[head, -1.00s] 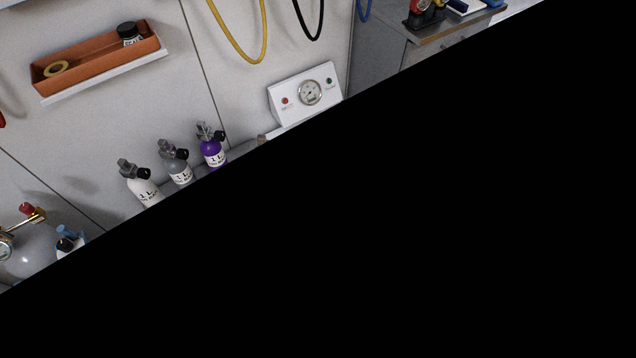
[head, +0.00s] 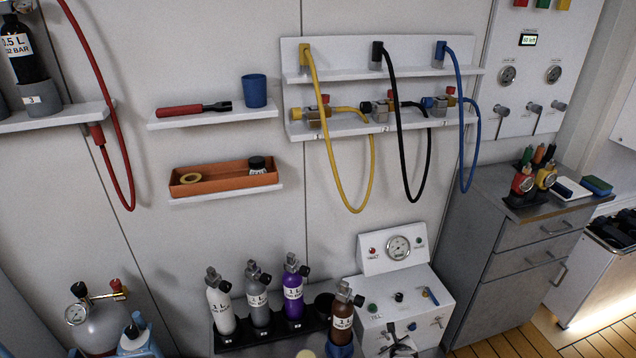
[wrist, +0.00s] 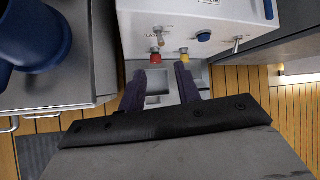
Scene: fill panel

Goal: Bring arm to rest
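My gripper (wrist: 160,90) shows in the wrist view as two dark fingers, apart, with nothing held between them. Beyond the fingertips is the lower front of a white machine with a red knob (wrist: 155,58) and a yellow knob (wrist: 184,52). The white fill panel (head: 398,300) with a gauge stands at the lower middle there. A brown bottle (head: 343,312) is upright in a blue holder (head: 341,349) just left of it.
White, grey and purple bottles (head: 293,290) stand in a black rack left of the panel. A grey cabinet (head: 520,245) stands to the right. Hoses (head: 357,208) hang from the wall. In the wrist view, a dark blue round holder (wrist: 40,35) is close at the left. Wooden floor lies below.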

